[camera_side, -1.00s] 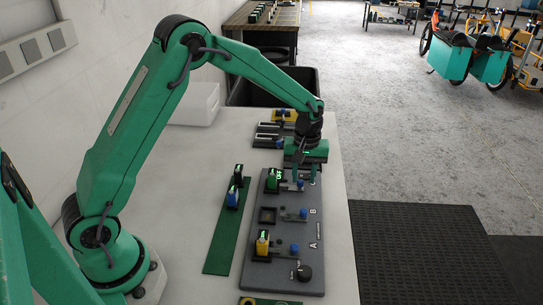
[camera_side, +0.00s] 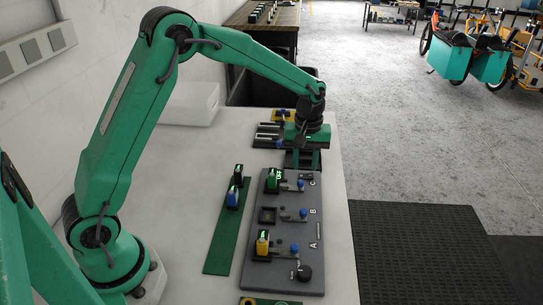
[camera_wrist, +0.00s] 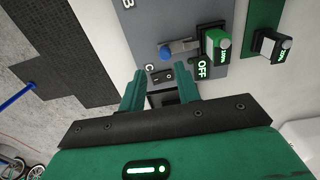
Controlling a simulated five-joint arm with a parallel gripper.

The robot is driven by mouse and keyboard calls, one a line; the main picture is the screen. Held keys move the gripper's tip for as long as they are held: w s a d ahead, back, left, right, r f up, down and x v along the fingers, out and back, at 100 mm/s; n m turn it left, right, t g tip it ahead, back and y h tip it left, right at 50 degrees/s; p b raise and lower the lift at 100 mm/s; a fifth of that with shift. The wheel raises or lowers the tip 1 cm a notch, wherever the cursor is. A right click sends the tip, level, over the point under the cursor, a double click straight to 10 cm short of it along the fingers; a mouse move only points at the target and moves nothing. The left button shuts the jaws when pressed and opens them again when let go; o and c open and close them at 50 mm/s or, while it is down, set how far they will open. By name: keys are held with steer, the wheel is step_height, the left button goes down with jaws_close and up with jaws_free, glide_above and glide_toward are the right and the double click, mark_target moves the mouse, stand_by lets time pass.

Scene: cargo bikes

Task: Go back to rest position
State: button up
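The board has stations marked A, B and C. Station C holds a green block (camera_side: 272,180), with a lit "OFF" beside it in the wrist view. Station B's square socket (camera_side: 267,215) looks empty. Station A holds a yellow block (camera_side: 262,243). Each station has a blue lever; C's lever (camera_wrist: 178,48) lies near the fingers but apart from them.
A green strip (camera_side: 218,248) left of the board bears a blue block (camera_side: 232,198) and another block (camera_side: 238,175).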

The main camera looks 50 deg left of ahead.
steer(key=shift+r, duration=0.25)
steer(key=shift+s+r, duration=0.2)
steer(key=shift+r, duration=0.15)
steer(key=s+a+r+m+t, duration=0.2)
steer(key=s+r+m+t, duration=0.3)
steer(key=s+r, duration=1.2)
steer(key=s+f+m, duration=0.2)
steer(key=s+m, duration=0.2)
steer(key=s, duration=0.6)
steer(key=shift+a+f+t, duration=0.3)
steer(key=shift+f, duration=0.05)
steer(key=shift+o, duration=0.8)
